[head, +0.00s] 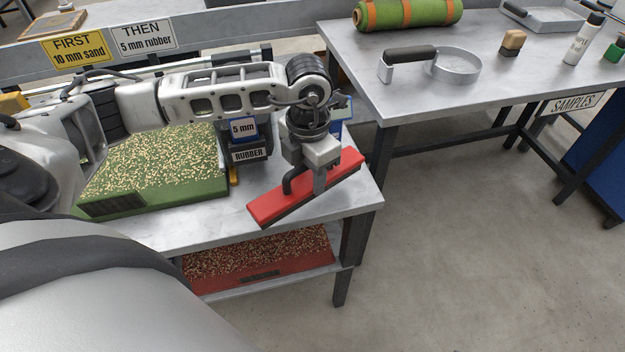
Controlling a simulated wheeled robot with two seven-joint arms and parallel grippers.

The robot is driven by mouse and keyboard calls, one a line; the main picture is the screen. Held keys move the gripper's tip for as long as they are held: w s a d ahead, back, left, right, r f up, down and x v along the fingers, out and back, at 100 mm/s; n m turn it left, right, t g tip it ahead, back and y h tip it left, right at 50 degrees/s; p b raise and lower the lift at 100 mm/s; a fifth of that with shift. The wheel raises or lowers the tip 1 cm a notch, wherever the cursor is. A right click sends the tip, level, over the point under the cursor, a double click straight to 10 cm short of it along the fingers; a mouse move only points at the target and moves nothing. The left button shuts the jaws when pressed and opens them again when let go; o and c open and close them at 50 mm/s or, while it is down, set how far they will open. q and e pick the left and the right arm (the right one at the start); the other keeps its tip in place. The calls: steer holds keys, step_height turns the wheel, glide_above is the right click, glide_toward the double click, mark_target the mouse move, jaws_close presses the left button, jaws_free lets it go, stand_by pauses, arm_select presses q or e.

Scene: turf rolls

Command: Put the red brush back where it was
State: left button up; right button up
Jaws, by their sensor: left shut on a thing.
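The red brush (267,208) is a long red block with a dark handle on top and a dark underside. It lies slantwise over the right end of the near metal table. My left gripper (304,185) points down above it and is shut on the brush's handle. I cannot tell whether the brush touches the table or hangs just above it. My right gripper is not in view.
A red tray (215,288) sits on the shelf below.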

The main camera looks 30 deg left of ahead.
arm_select(q)
steer(key=shift+w+f, duration=0.5)
steer(key=shift+f, duration=0.05)
steer(key=shift+w+f+p, duration=0.2)
steer(key=shift+f+p, duration=0.15)
steer(key=shift+f, duration=1.4)
steer(key=shift+f, duration=0.2)
steer(key=o, duration=1.1)
steer(key=shift+c, duration=0.2)
